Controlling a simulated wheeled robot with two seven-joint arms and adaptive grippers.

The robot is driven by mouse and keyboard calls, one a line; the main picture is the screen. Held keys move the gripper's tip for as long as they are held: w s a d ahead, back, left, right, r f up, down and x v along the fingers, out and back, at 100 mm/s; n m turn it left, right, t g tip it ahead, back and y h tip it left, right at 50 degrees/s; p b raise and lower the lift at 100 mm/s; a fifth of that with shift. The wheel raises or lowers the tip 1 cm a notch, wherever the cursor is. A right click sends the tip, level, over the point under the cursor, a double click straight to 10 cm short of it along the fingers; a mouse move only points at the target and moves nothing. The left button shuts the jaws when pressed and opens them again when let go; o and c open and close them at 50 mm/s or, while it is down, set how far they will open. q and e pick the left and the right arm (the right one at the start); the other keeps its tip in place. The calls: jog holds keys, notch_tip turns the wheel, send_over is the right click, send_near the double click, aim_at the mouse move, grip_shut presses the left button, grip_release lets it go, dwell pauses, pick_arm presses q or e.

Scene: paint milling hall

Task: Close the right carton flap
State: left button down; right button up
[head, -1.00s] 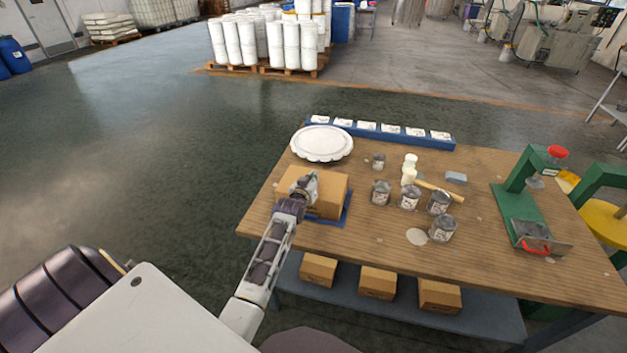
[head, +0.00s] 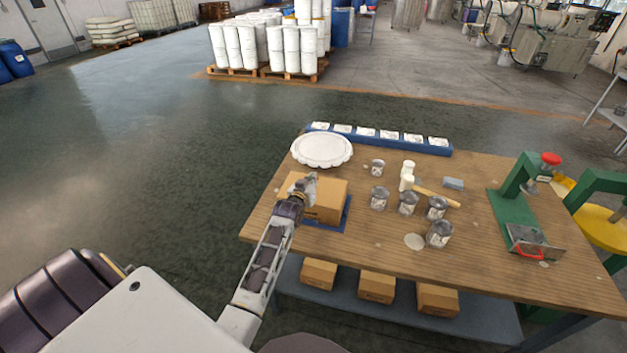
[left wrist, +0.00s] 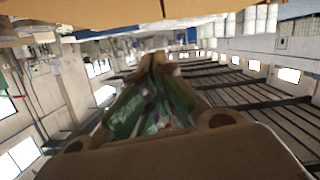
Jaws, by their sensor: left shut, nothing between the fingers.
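The carton (head: 333,190) is a brown cardboard box on a blue mat (head: 345,217) at the left of the wooden bench. Its top looks flat and tan from here. The edges of its flaps are too small to tell apart, and my left gripper hides part of its left side. My left gripper (head: 309,180) is shut and empty, at the carton's upper left part; I cannot tell whether it touches. In the left wrist view, its fingers (left wrist: 158,62) reach up the middle, and tan cardboard (left wrist: 85,12) crosses the top left. My right gripper is not in view.
A white scalloped plate (head: 322,150) lies behind the carton, near a blue rack (head: 380,140). Several metal cans (head: 408,203) stand to its right. A green press (head: 522,205) stands at the bench's right. Small cartons (head: 377,285) sit on the lower shelf.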

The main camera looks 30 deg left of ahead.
pick_arm(q)
jog(key=v, duration=0.7)
jog(key=shift+s+d+b, duration=0.2)
jog(key=shift+b, duration=0.15)
jog(key=shift+r, duration=0.1)
dwell(0.4)
